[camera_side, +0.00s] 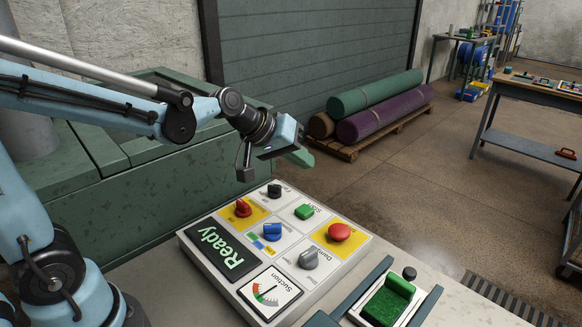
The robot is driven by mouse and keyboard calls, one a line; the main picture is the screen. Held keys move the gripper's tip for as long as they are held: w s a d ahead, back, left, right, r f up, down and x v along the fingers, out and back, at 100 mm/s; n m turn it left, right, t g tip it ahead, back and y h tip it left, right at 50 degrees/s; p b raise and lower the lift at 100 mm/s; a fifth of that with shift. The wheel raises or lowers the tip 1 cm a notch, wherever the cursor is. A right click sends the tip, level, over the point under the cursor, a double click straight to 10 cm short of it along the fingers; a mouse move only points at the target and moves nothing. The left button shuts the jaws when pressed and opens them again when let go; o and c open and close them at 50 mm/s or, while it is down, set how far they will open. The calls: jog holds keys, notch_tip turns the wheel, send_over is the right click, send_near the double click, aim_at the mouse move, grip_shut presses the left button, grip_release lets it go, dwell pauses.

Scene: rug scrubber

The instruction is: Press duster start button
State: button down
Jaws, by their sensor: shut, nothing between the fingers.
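A sloped white control panel (322,276) stands on the bench below my gripper. The small labels are too small to read surely, so I cannot tell which is the duster start. A dark display (222,249) reads "Ready". My gripper (303,158) is shut and empty, above and behind the panel, apart from the buttons.
A suction gauge (269,293) sits on the panel's front. Rolled rugs (375,92) lie on a pallet behind. Open floor (450,190) stretches to the right.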

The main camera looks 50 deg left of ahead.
aim_at(300, 210)
jog(key=shift+f, duration=4.4)
jog(key=shift+f, duration=0.15)
jog(key=shift+f, duration=0.3)
jog(key=shift+f, duration=0.5)
jog(key=shift+r, duration=0.95)
jog(key=shift+r, duration=0.1)
jog(key=shift+r, duration=2.4)
